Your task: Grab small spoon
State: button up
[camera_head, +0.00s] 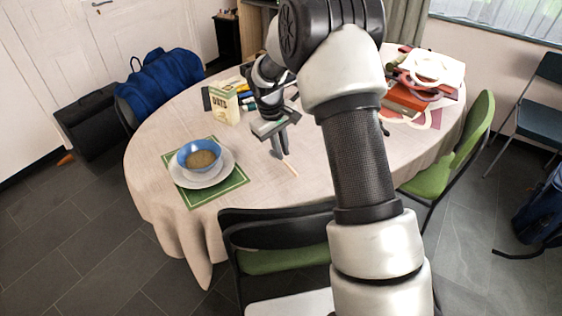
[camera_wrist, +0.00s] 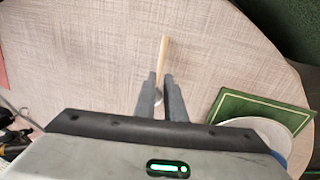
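The small spoon shows a thin, pale wooden handle (camera_wrist: 162,57) in the wrist view. It points away from my gripper (camera_wrist: 160,76), and its near end runs between the two dark fingers. The fingers are close together on either side of it. I cannot tell whether they touch it or only stand around it. In the head view my gripper (camera_head: 280,153) points down close to the tablecloth, right of the bowl. The spoon handle (camera_head: 291,169) sticks out from the fingertips toward the near table edge. The rest of the spoon is mostly hidden by the fingers.
The round table (camera_head: 150,150) has a beige cloth. A blue bowl (camera_head: 199,156) of food sits on a white plate on a green placemat (camera_head: 190,198). Chairs surround the table.

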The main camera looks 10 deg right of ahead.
aim_at(284, 161)
jog(key=f, duration=0.2)
jog(key=w+f, duration=0.1)
jog(key=f, duration=0.1)
jog(key=shift+d+b, duration=0.35)
jog(key=shift+s, duration=0.1)
jog(key=shift+c, duration=0.3)
grip_shut()
